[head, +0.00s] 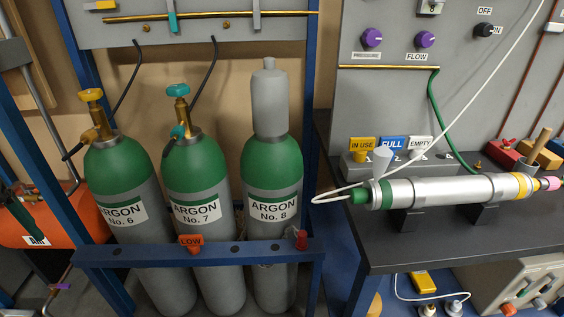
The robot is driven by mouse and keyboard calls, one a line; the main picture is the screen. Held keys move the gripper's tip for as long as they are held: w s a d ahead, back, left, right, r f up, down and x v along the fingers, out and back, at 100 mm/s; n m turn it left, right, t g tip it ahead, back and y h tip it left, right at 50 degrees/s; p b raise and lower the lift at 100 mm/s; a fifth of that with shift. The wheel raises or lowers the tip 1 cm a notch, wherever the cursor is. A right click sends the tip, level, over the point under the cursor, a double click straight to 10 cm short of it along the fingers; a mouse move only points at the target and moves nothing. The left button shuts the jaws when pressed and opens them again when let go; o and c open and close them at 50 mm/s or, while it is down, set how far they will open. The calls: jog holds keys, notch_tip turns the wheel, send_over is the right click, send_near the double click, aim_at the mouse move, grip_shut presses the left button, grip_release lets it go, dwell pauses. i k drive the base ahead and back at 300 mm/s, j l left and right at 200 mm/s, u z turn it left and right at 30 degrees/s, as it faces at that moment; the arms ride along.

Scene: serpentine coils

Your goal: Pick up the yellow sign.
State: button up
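The yellow sign (362,144) reads "IN USE". It stands on the bench at the left of a row, beside a blue "FULL" sign (393,143) and a white "EMPTY" sign (420,143). The row sits on a grey holder behind a long silver tube. The yellow sign's face is in plain view; its lower part looks like a narrower yellow stem. My gripper is not in view.
The silver tube (455,190) lies across the bench (430,250) in front of the signs, with a white funnel-shaped piece (382,160) close by. Several argon cylinders (270,165) stand left behind a blue rail (190,253).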

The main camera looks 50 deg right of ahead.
aim_at(361, 146)
jog(key=k+l, duration=0.1)
jog(key=l, duration=0.35)
jog(key=k+l+z, duration=0.1)
jog(key=l, duration=0.3)
jog(key=k+l, duration=0.15)
jog(key=l, duration=0.3)
